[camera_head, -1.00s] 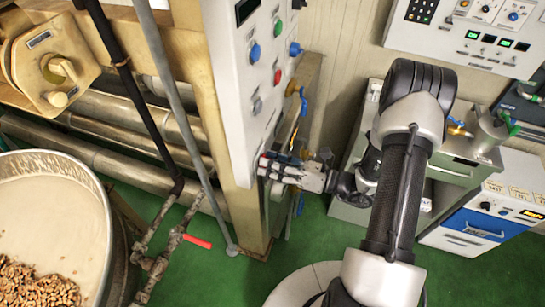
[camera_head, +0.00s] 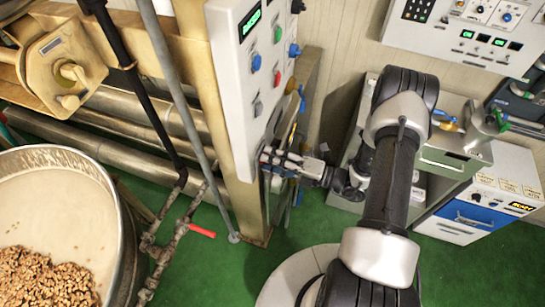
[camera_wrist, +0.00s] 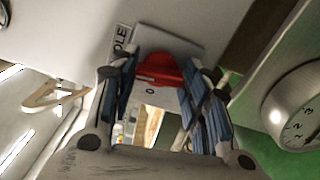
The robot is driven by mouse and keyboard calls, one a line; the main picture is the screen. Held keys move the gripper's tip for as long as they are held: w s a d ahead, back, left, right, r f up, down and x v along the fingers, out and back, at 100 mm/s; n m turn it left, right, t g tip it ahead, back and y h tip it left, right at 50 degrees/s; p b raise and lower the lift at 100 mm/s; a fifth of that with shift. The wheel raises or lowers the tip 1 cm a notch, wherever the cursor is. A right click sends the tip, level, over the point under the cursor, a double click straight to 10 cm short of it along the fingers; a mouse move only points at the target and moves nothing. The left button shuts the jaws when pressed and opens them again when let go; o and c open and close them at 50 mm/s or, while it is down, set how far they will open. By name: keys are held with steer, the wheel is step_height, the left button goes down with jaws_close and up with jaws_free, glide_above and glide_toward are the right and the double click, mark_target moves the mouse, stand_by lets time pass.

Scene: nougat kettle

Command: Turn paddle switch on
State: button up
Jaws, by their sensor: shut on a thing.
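The paddle switch is a red lever (camera_wrist: 158,69) on a pale plate at the bottom of the white control panel (camera_head: 236,100). A partly hidden label ending in "DLE" is beside it in the wrist view. My gripper (camera_wrist: 165,82) has its blue-padded fingers on both sides of the red lever and is shut on it. In the head view my gripper (camera_head: 268,158) reaches the panel's lower end from the right, and the lever itself is hidden there.
A small display (camera_head: 250,23) on the panel is lit green above several coloured buttons. A numbered dial (camera_wrist: 298,108) is at the right of the wrist view. A kettle (camera_head: 110,205) with pale mass and nuts stands left. Green floor is open below my gripper.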

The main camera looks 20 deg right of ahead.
steer(key=shift+m, duration=0.7)
steer(key=o, duration=1.1)
steer(key=shift+c, duration=0.2)
steer(key=v, duration=1.2)
